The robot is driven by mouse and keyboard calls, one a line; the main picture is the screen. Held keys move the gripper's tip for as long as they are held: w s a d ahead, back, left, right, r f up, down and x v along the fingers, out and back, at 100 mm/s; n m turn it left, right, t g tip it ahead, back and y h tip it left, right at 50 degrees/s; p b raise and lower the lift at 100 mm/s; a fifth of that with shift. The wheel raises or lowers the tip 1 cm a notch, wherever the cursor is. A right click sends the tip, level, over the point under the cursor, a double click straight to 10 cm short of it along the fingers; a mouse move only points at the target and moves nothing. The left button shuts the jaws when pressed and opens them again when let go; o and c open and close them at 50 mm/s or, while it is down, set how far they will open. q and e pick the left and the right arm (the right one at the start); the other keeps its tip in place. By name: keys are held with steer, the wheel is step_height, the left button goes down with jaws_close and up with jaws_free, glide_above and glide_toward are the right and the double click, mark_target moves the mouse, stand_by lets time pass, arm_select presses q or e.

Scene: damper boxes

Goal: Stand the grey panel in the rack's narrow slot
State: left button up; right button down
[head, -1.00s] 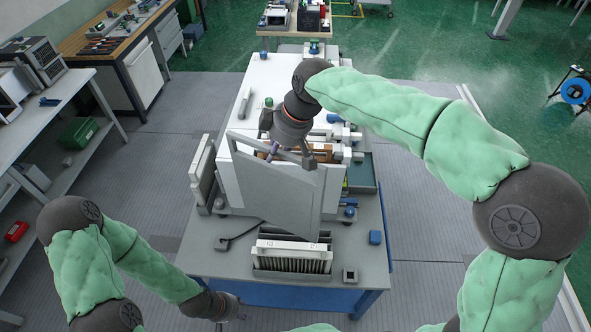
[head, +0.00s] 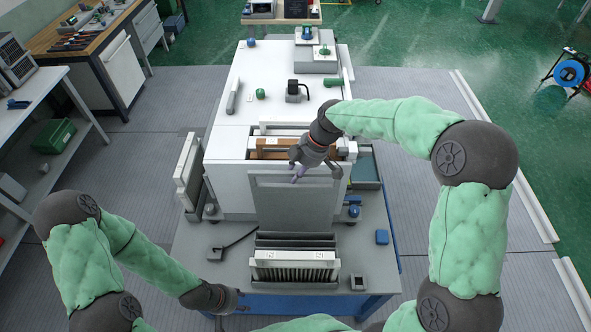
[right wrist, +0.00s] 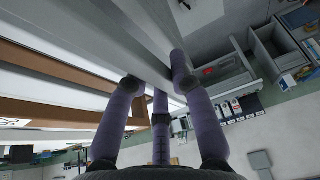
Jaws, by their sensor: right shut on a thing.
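The grey panel (head: 292,208) hangs upright and nearly level, facing the head camera, in front of the white cabinet. My right gripper (head: 316,172) is shut on its upper edge, toward the right corner. In the right wrist view the purple fingers (right wrist: 155,95) close on the panel's edge (right wrist: 125,40). The rack (head: 294,284) stands on the bench below, with a white-framed slatted piece at its front. The panel's lower edge meets the rack's back part in the picture; whether it is inside the slot I cannot tell. My left gripper (head: 228,299) is low at the bench's front left, its fingers small and dark.
The white cabinet (head: 232,185) stands close behind the panel. A framed filter-like piece (head: 187,170) leans at its left side. A cable fitting (head: 216,254) lies left.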

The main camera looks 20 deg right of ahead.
mark_target(296, 194)
steer(key=shift+s+f+b, duration=0.1)
steer(key=shift+f+b, duration=0.35)
steer(key=shift+f, duration=0.35)
steer(key=shift+f+b, duration=0.7)
steer(key=shift+f, duration=0.7)
steer(key=shift+r, duration=0.15)
steer(key=shift+f+b, duration=0.3)
steer(key=shift+b, duration=0.35)
steer(key=shift+f+b, duration=1.2)
steer(key=shift+f, duration=0.3)
steer(key=shift+f+b, duration=0.3)
steer(key=shift+b, duration=0.05)
steer(key=shift+f+b, duration=0.95)
steer(key=shift+f, duration=0.3)
